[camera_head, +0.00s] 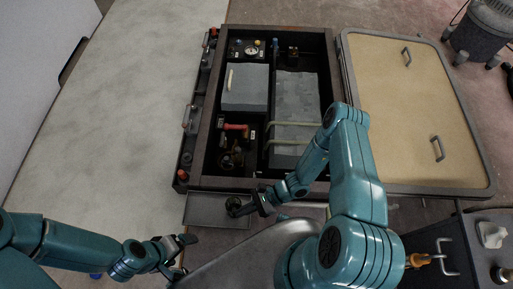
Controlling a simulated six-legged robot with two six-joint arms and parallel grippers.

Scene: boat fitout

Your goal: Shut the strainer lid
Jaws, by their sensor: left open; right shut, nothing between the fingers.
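A dark open bay (209,110) in the deck holds the fittings. A small round dark fitting (231,158) in its lower left compartment may be the strainer; its lid is too small and dark to tell open from shut. A red handle (236,127) lies just above it. My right gripper (232,208) is shut and empty, over the grey tray near the bay's front edge, below and apart from the round fitting. My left gripper (184,254) is open and empty, lower left of the tray and clear of the bay.
A grey tray (205,212) lies at the bay's front edge. A tan hatch panel (400,100) with two handles lies to the right. The pale floor (130,110) at left is clear.

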